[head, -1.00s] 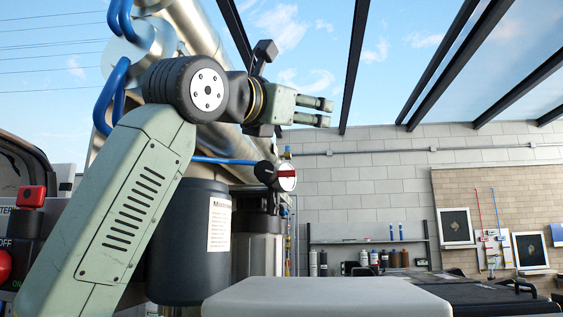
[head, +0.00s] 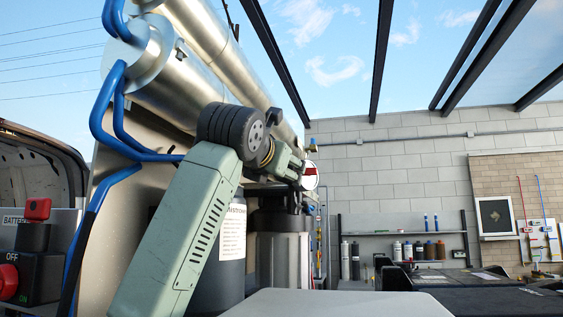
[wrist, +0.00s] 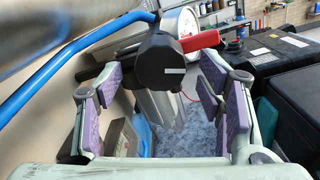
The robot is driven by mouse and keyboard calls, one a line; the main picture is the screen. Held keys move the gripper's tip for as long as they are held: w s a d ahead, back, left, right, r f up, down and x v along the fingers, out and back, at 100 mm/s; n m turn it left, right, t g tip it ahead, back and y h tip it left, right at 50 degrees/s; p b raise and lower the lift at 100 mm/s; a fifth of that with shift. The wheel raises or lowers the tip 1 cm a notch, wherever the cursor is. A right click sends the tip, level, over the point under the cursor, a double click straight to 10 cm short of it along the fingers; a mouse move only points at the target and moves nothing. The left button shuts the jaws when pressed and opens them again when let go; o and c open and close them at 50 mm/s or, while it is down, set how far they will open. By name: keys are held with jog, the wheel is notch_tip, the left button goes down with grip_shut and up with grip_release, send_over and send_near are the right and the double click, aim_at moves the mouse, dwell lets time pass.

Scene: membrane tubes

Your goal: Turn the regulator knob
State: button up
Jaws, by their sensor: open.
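The regulator knob (wrist: 163,65) is a dark round cap with a short white mark, upper middle in the wrist view. A red handle (wrist: 198,40) sticks out to its right, and a round white gauge (wrist: 180,27) is behind it. The gauge also shows in the head view (head: 311,178), beside my gripper's end; I cannot make out the knob clearly there. My gripper (wrist: 161,82) is open and empty, with its purple-padded fingers spread left and right of the knob. I see no finger touching it. In the head view my gripper (head: 297,165) points right, toward the gauge.
A blue hose (wrist: 60,60) runs to the knob from the left, below large metal membrane tubes (head: 185,75). A dark canister (head: 222,255) and a steel housing (head: 282,255) stand below. Black cases (wrist: 295,90) lie to the right in the wrist view.

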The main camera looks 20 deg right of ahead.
jog(key=shift+x, duration=0.9)
jog(key=shift+c, duration=0.2)
jog(key=c, duration=1.1)
jog(key=shift+a+n, duration=0.1)
jog(key=shift+n, duration=0.4)
jog(key=n+b, duration=0.1)
jog(key=n, duration=0.8)
jog(key=shift+s, duration=0.1)
jog(key=shift+n, duration=0.4)
